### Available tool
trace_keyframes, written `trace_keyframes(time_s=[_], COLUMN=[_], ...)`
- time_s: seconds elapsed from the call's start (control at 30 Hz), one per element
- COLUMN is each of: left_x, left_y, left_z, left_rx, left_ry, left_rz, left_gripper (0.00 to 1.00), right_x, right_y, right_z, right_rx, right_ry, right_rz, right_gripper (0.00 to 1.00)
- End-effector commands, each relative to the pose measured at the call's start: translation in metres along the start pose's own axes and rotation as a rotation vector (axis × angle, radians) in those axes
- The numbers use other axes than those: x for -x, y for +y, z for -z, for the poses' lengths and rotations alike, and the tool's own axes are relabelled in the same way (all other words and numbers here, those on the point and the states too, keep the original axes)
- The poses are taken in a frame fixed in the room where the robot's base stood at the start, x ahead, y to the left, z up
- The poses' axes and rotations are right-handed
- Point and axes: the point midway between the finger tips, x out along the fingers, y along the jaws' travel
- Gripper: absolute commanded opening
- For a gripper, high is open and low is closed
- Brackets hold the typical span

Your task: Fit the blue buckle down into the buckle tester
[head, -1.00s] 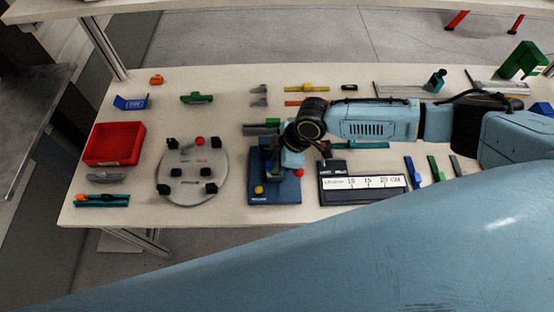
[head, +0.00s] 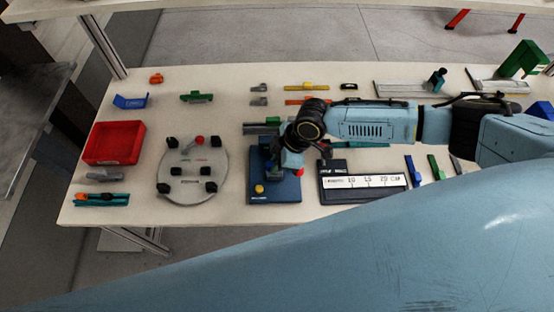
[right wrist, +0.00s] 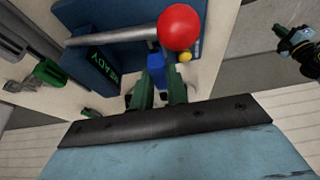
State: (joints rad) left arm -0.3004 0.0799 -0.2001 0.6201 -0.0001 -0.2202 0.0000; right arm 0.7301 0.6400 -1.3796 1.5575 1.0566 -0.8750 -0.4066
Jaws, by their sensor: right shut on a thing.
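The buckle tester (head: 262,197) is a blue base with a yellow knob and a red ball on a grey lever, in the middle of the table. In the right wrist view its READY block (right wrist: 92,62) and red ball (right wrist: 180,27) show at the top. My right gripper (head: 286,166) is over the tester; in the right wrist view its green fingers (right wrist: 158,88) are shut on the blue buckle (right wrist: 155,64). The buckle is close to the lever; whether it touches the tester, I cannot tell. What looks like my left gripper (right wrist: 286,36) is far off at the right wrist view's right edge, its jaws unclear.
A grey round fixture (head: 193,183) with black blocks stands left of the tester, and a red bin (head: 114,143) further left. A black and white scale board (head: 362,181) is close on the right. Small parts line the back. Bare table lies between the bin and fixture.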

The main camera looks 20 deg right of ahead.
Motion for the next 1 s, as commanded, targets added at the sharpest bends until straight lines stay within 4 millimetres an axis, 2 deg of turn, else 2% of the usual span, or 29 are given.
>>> trace_keyframes(time_s=[0.93, 0.97, 1.0], left_x=[-0.016, -0.015, -0.015], left_y=[0.000, 0.000, 0.000], left_z=[-0.001, -0.001, -0.001], left_rx=[0.000, 0.000, 0.000], left_ry=[0.000, 0.000, 0.000], left_rz=[0.000, 0.000, 0.000], left_gripper=[0.00, 0.00, 0.00], right_x=[-0.023, -0.022, -0.022], right_y=[0.000, 0.000, 0.000], right_z=[-0.009, -0.009, -0.009], right_rx=[-0.001, 0.000, 0.000], right_ry=[0.001, 0.001, 0.001], right_rz=[0.000, 0.000, 0.000], right_gripper=[0.00, 0.19, 0.25])
